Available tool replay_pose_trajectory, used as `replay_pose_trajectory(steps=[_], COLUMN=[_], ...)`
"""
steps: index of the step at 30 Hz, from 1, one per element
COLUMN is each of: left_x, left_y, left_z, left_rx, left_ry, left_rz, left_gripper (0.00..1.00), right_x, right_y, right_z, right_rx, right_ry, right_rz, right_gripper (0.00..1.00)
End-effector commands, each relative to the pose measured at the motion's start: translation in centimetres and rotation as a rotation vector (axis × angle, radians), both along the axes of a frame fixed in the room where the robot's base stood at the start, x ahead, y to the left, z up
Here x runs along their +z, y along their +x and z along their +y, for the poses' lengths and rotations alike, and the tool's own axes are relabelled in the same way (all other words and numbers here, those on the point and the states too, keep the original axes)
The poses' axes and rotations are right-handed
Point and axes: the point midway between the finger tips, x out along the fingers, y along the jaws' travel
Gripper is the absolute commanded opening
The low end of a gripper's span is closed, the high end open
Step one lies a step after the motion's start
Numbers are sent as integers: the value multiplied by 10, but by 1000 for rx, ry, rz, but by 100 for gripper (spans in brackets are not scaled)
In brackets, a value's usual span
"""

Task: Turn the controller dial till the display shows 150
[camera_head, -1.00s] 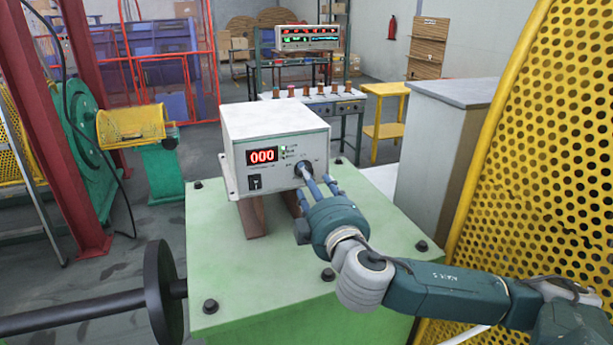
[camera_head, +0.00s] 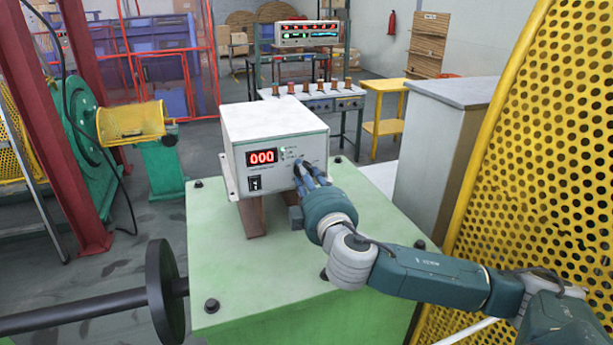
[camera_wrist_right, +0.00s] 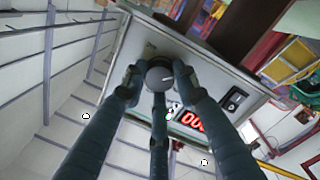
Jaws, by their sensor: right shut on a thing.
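The controller (camera_head: 275,148) is a pale grey box raised on brown supports above a green machine top. Its red display (camera_head: 262,157) reads 000. A black rocker switch (camera_head: 254,183) sits below the display. My right gripper (camera_head: 303,168) is at the right of the front panel, its fingers hiding the dial in the head view. In the right wrist view the dark round dial (camera_wrist_right: 160,75) with a white pointer mark lies between the fingertips of my right gripper (camera_wrist_right: 158,78), which are closed around it. The display (camera_wrist_right: 193,121) is partly hidden there by a finger. My left gripper is not in view.
The green machine top (camera_head: 240,275) has bolts at its edges. A yellow perforated guard (camera_head: 530,150) stands close at the right, beside a grey cabinet (camera_head: 440,130). A black disc on a shaft (camera_head: 165,290) is at the lower left.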

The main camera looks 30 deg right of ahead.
Motion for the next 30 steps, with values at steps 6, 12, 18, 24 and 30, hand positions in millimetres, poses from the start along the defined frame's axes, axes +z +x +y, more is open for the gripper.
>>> replay_pose_trajectory(steps=[6, 12, 18, 24, 30], left_x=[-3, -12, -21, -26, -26], left_y=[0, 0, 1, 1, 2], left_z=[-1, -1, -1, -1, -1], left_rx=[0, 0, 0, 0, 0], left_ry=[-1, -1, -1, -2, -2], left_rz=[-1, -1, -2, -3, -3], left_gripper=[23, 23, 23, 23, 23], right_x=[0, -1, -1, 1, 4], right_y=[0, 0, 0, 0, -1], right_z=[1, 1, 0, 0, -1], right_rx=[2, 2, 1, 2, 2], right_ry=[34, 133, 298, 484, 668], right_rz=[-10, -33, -73, -120, -165], right_gripper=[3, 3, 3, 3, 3])
